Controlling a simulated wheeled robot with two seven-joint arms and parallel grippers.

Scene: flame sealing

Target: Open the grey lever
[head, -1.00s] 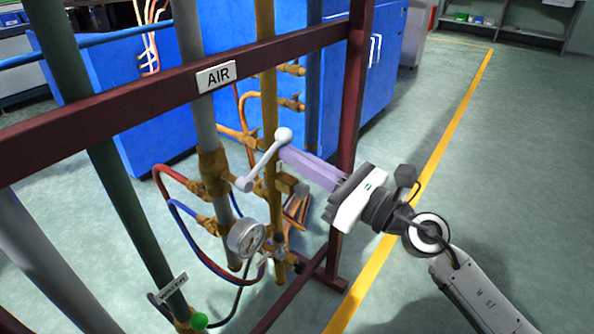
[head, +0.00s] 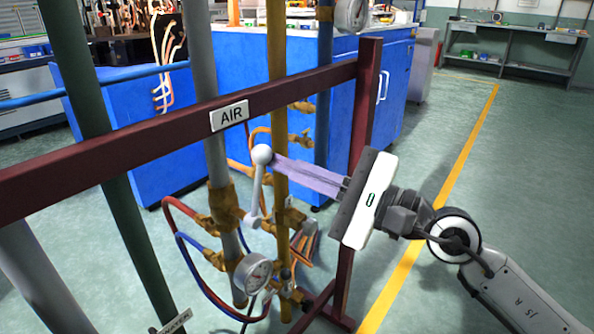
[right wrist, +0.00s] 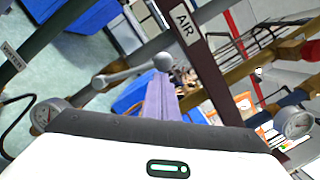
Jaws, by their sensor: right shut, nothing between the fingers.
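The grey lever (head: 257,188) is a pale grey handle with a round ball knob (head: 262,155) on the grey AIR pipe. It stands nearly upright, leaning slightly right, with its pivot at the bottom by the brass valve (head: 225,205). My right gripper (head: 276,164) is shut and empty; its purple fingers reach in from the right with the tips at or very near the knob. Whether they touch cannot be told. In the right wrist view, the lever (right wrist: 130,73) runs left from the knob just beyond the fingertips (right wrist: 161,82). My left gripper is not in view.
A dark red frame (head: 130,138) with an AIR sign (head: 229,115) crosses before the pipes. A yellow pipe (head: 278,100) stands behind the lever. A pressure gauge (head: 254,273) and red and blue hoses hang below. Floor at the right is open.

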